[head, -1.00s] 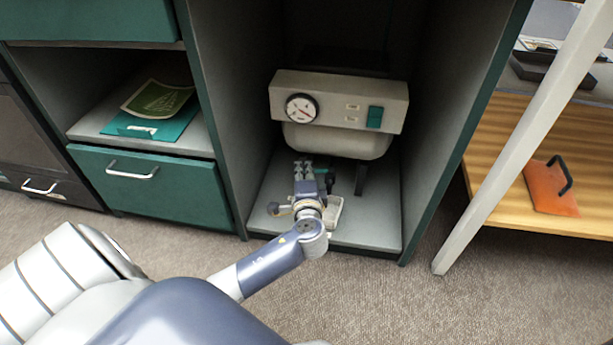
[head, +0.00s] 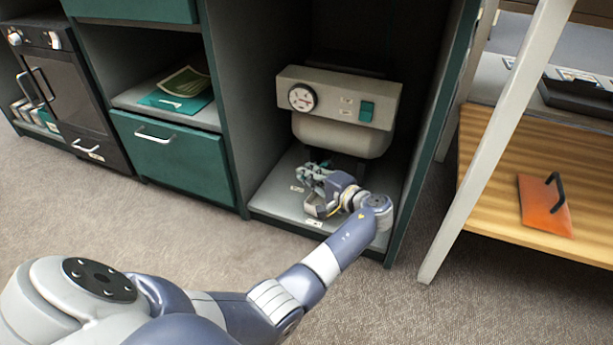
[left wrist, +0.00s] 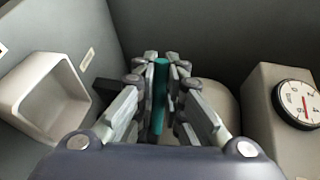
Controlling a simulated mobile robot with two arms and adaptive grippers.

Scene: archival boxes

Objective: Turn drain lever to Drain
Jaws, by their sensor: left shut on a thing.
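The drain lever (left wrist: 160,85) is a teal bar in the left wrist view. It lies between the fingers of my left gripper (left wrist: 162,98), which is shut on it. In the head view my left gripper (head: 308,176) is low in the open cabinet, below the grey unit (head: 340,95) and its rounded tank (head: 335,133), and points left. The fingers mostly hide the lever there. Small labels (head: 314,223) lie on the cabinet floor, too small to read. My right gripper is not in view.
A pale open tray (left wrist: 40,90) is left of the fingers in the left wrist view. A round gauge (head: 302,97) and a teal switch (head: 366,111) are on the unit's front. The cabinet's side walls are close by. An orange handled piece (head: 545,208) lies on a wooden shelf.

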